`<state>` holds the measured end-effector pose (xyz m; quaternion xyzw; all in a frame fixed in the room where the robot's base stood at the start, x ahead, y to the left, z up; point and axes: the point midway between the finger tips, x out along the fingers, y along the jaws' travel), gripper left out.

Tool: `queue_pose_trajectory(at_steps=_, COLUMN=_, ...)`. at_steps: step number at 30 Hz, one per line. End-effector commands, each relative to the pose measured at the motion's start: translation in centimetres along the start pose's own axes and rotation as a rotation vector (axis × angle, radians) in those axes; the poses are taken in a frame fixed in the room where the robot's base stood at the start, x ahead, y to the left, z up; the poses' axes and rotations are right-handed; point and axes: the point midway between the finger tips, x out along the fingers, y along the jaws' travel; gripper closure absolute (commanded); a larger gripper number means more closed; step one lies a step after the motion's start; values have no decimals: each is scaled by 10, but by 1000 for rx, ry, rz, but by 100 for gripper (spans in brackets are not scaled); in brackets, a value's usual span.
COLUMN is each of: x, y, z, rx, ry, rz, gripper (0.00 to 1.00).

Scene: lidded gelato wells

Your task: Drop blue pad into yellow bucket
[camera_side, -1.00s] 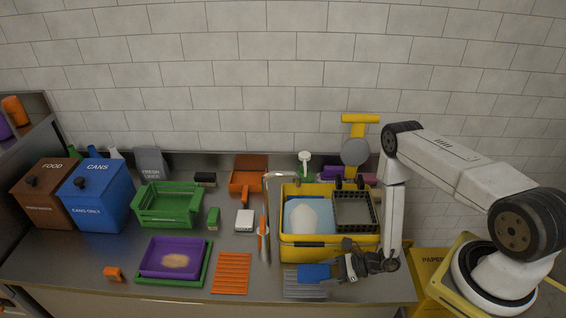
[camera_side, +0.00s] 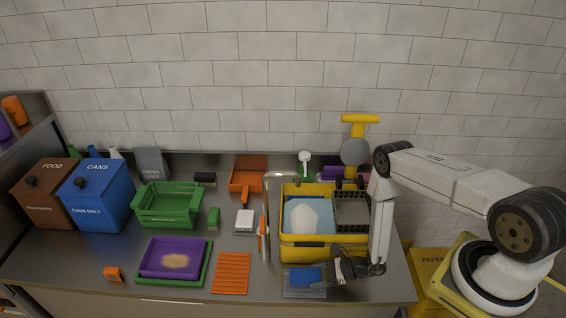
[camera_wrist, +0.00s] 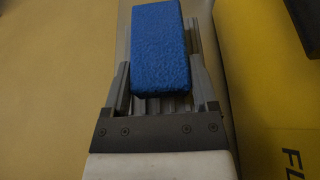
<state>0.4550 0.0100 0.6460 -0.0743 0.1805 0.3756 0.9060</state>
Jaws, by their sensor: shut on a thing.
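The blue pad (camera_side: 306,276) is a rough rectangular block held in my gripper (camera_side: 326,274) in front of the yellow bucket. In the wrist view the blue pad (camera_wrist: 158,45) sticks out between the two grey fingers of my gripper (camera_wrist: 160,75), which is shut on it. The yellow bucket (camera_side: 322,247) stands at the right of the counter, behind the gripper. It holds a light blue section with a whitish mound and a dark crate. In the wrist view a yellow surface with dark letters (camera_wrist: 275,70) lies to the right.
A grey ribbed mat (camera_side: 304,292) lies beneath the pad by the counter's front edge. An orange ribbed mat (camera_side: 231,273) and purple tray (camera_side: 172,258) lie further left. A tap (camera_side: 266,215) stands beside the bucket's left side.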

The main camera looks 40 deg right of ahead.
Motion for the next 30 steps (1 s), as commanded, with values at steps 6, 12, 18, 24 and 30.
queue_pose_trajectory(at_steps=6, x=4, y=0, z=-10, rx=0, ry=1, rz=0, gripper=81)
queue_pose_trajectory(at_steps=12, x=4, y=0, z=-10, rx=0, ry=0, rz=0, gripper=81)
queue_pose_trajectory(at_steps=18, x=5, y=0, z=-12, rx=-1, ry=0, rz=0, gripper=81)
queue_pose_trajectory(at_steps=24, x=5, y=0, z=-12, rx=-1, ry=0, rz=0, gripper=0)
queue_pose_trajectory(at_steps=30, x=5, y=0, z=-13, rx=-1, ry=0, rz=0, gripper=0)
